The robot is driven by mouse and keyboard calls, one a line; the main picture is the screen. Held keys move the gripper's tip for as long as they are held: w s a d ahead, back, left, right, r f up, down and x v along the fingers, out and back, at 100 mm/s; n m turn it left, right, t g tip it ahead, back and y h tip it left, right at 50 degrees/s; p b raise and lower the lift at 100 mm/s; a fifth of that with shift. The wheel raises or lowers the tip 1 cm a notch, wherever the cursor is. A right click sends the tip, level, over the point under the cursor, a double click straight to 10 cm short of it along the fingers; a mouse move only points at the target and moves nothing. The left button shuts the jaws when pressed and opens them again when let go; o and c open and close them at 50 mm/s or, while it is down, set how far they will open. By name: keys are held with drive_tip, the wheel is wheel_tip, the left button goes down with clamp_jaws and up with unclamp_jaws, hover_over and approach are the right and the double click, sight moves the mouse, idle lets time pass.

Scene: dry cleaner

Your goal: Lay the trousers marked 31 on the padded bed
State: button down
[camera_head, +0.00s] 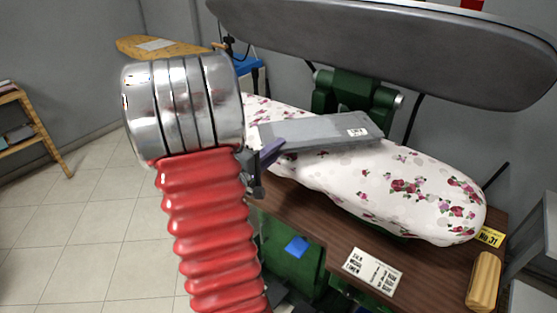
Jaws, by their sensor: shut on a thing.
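The grey folded trousers (318,134) with a small white tag (357,132) are over the padded bed (420,191), which has a white cover with pink flowers. The tag's number is too small to read. The trousers look level and close to the bed; I cannot tell if they fully rest on it. My gripper (268,155) is shut on the trousers at their left end. My red and silver arm hides part of the gripper and the bed's left side.
The press's large grey upper plate (400,45) hangs raised above the bed. A brown tabletop (310,218) carries a printed card (373,271), a yellow label (490,236) and a tan ribbed object (483,281). An ironing board (170,47) and a wooden shelf (35,130) stand at the left. Tiled floor is clear there.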

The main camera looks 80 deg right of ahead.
drive_tip(key=shift+f, duration=0.2)
drive_tip(key=shift+f, duration=2.05)
drive_tip(key=c, duration=1.7)
unclamp_jaws()
drive_tip(key=shift+f, duration=0.15)
drive_tip(key=shift+o, duration=0.2)
drive_tip(key=v, duration=1.2)
drive_tip(key=shift+w, duration=0.15)
